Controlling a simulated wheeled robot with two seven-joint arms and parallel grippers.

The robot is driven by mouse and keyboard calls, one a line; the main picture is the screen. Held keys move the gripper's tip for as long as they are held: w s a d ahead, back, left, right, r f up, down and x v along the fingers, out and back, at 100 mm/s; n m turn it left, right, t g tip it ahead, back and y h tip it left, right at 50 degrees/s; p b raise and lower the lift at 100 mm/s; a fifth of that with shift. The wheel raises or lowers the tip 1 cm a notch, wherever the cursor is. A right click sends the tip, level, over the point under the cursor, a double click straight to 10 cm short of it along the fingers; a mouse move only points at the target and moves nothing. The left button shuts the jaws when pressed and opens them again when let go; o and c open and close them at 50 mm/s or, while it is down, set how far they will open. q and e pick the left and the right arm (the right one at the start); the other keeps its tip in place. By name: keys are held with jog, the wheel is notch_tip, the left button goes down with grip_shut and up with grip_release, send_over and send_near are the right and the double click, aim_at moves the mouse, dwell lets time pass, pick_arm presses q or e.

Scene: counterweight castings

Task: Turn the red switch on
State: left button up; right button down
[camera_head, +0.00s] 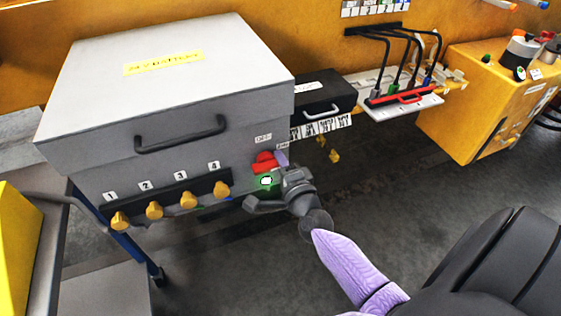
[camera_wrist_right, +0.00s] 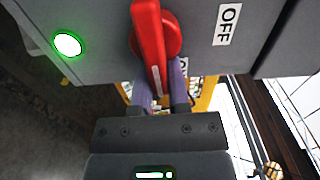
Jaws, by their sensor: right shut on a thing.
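The red switch (camera_head: 264,161) is on the lower right of the front of a large grey box (camera_head: 180,110). In the right wrist view its red handle (camera_wrist_right: 150,35) runs down between the fingers of my right gripper (camera_wrist_right: 161,88). My right gripper (camera_head: 283,163) is shut on the handle's end. An OFF label (camera_wrist_right: 227,25) is right of the switch; a second label, partly hidden by a finger, is nearer the gripper. A round green light (camera_wrist_right: 67,44) beside the switch glows; it also shows in the head view (camera_head: 266,181). My left gripper is not in view.
Several yellow knobs (camera_head: 188,197) line the box front under numbered labels. A black box with a handle (camera_head: 322,107) stands to the right, then a white tray with a red handle (camera_head: 404,97) and a yellow cabinet (camera_head: 490,100). The floor in front is clear.

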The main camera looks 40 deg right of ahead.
jog(key=shift+f, duration=0.1)
dwell(0.5)
jog(key=c, duration=0.6)
grip_release()
jog(key=shift+s, duration=0.15)
jog(key=v, duration=0.9)
jog(key=shift+s, duration=0.35)
jog(key=shift+a, duration=0.1)
